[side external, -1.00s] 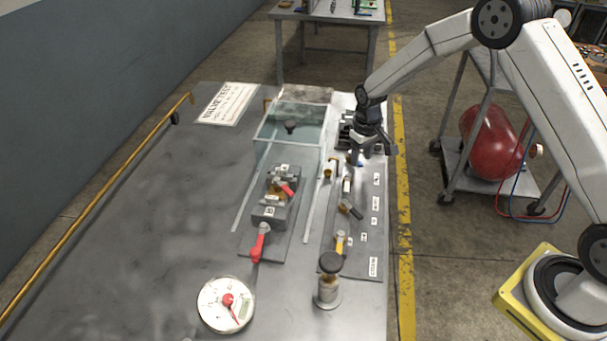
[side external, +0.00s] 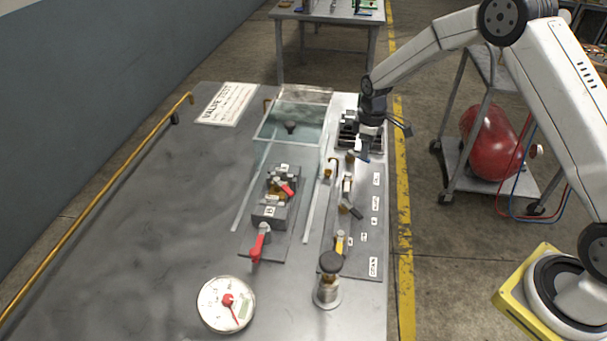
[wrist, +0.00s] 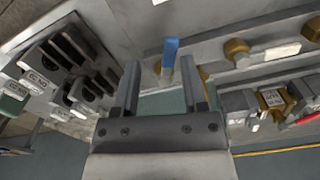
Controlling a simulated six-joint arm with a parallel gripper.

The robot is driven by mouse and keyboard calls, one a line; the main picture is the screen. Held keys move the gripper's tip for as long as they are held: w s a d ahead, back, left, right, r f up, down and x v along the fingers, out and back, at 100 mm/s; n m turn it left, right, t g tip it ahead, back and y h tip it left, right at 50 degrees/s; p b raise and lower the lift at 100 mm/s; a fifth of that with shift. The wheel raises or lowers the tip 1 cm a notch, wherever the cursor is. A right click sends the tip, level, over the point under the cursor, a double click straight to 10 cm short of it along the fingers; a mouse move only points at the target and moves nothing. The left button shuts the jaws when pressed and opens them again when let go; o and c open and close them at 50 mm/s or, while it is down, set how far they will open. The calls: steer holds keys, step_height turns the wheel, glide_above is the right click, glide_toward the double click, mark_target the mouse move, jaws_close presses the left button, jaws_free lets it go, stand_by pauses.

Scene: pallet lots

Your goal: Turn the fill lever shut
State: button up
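A blue lever handle (wrist: 170,54) shows in the wrist view between the tips of my gripper (wrist: 160,66), nearer the right finger. The fingers are open, and I cannot tell whether either touches the handle. In the side view my gripper (side external: 363,155) is low over the far end of the right-hand valve panel (side external: 369,235) and hides most of the blue lever. The panel's labels are too small to read, so I cannot confirm which lever is the fill lever. A dark lever (side external: 351,210) and a yellow lever (side external: 340,242) stand nearer along the panel.
A clear tank (side external: 262,128) stands left of my gripper. A block fixture with a red lever (side external: 260,245) is in front of it. A dark slotted rack (wrist: 70,68) is close to the left in the wrist view. A gauge (side external: 226,304) lies at the front; the table's left is clear.

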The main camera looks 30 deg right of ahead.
steer(key=r, duration=0.6)
steer(key=shift+s+a+r, duration=0.15)
steer(key=shift+s+r, duration=0.15)
steer(key=shift+r, duration=0.05)
steer(key=s+a+r+m+t, duration=0.1)
steer(key=s+a+m, duration=0.2)
steer(key=s, duration=0.8)
steer(key=s+a+r+m+t, duration=0.1)
steer(key=s+a+m, duration=0.2)
steer(key=s, duration=0.8)
steer(key=shift+s+a+r+t, duration=0.3)
steer(key=shift+s+a, duration=0.05)
steer(key=shift+a, duration=0.05)
steer(key=shift+w, duration=0.15)
steer(key=n+g, duration=0.2)
steer(key=n, duration=0.1)
glide_toward(367, 161)
steer(key=shift+w+d+f+g, duration=0.1)
steer(key=shift+w+g, duration=0.05)
steer(key=shift+w, duration=0.3)
steer(key=shift+w+d+f+g, duration=0.1)
steer(key=shift+w+g, duration=0.05)
steer(key=shift+w, duration=0.3)
steer(key=shift+a+f, duration=0.1)
